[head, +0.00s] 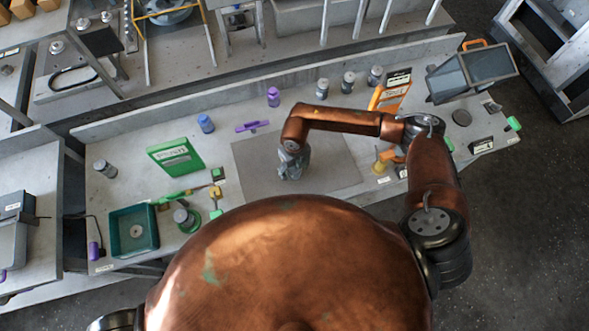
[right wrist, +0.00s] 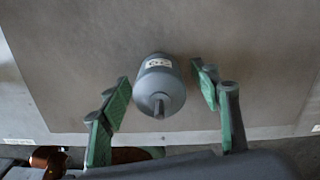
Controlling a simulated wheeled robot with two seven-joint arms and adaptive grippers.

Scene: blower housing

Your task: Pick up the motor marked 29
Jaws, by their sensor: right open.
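A grey cylindrical motor (right wrist: 160,86) with a short shaft and a small white label stands out in the right wrist view. The label's marking is too small to read surely. My right gripper (right wrist: 160,78) is open, with one green-padded finger on each side of the motor and a gap on both sides. In the head view my right gripper (head: 291,172) is low over the grey mat (head: 335,172) and hides the motor. My left gripper is not in view.
Several grey cylinders, one of them here (head: 322,88), stand along the back of the bench, with a purple one (head: 273,97) and a blue one (head: 206,123). A green box (head: 176,155) and a green tray (head: 114,235) are at left. The mat around my gripper looks clear.

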